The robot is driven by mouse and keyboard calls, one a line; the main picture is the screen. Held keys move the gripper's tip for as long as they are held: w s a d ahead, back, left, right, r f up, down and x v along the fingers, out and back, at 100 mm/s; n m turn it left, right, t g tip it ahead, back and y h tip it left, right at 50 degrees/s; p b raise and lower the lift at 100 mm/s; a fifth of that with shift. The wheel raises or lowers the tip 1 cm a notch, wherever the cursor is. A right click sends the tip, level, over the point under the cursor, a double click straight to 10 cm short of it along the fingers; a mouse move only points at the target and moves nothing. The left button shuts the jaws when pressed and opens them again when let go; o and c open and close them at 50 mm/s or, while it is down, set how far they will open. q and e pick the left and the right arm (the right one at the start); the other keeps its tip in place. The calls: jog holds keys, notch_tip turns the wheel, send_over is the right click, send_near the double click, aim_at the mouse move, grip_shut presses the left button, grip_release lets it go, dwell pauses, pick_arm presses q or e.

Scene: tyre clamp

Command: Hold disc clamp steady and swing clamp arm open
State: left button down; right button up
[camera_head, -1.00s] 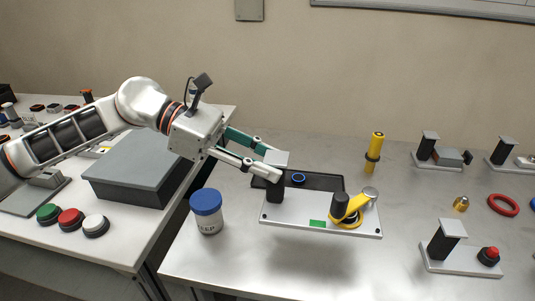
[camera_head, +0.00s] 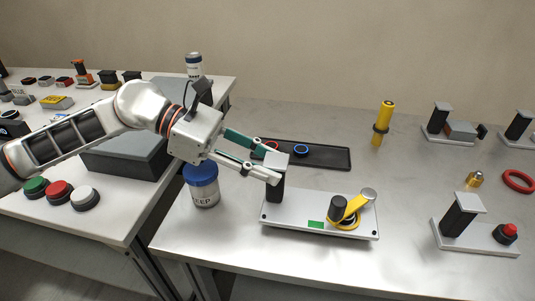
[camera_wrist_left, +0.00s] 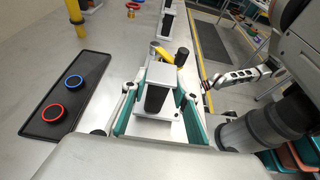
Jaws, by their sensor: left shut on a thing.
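The disc clamp has a pale base plate (camera_head: 300,217), a dark post with a light grey top (camera_head: 277,160) at its left end, and a green patch in front. At its right end, a yellow clamp arm (camera_head: 352,208) with a grey round end lies beside a black knob (camera_head: 337,205). The disc under the arm is largely hidden. My left gripper (camera_head: 275,168) is shut on the post, its fingers on either side; the wrist view shows the grip (camera_wrist_left: 158,92). The plate appears at or just above the table top. My right gripper is not visible.
A black tray (camera_head: 335,159) with red and blue rings lies behind the clamp. A white jar with blue lid (camera_head: 203,185) stands left, near the table edge. A yellow cylinder (camera_head: 383,122) stands behind right. Another post fixture with red button (camera_head: 475,235) stands right.

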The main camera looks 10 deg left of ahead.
pick_arm(q)
jog(key=shift+f, duration=0.25)
dwell(0.3)
jog(key=shift+f+b, duration=0.35)
jog(key=shift+f, duration=0.45)
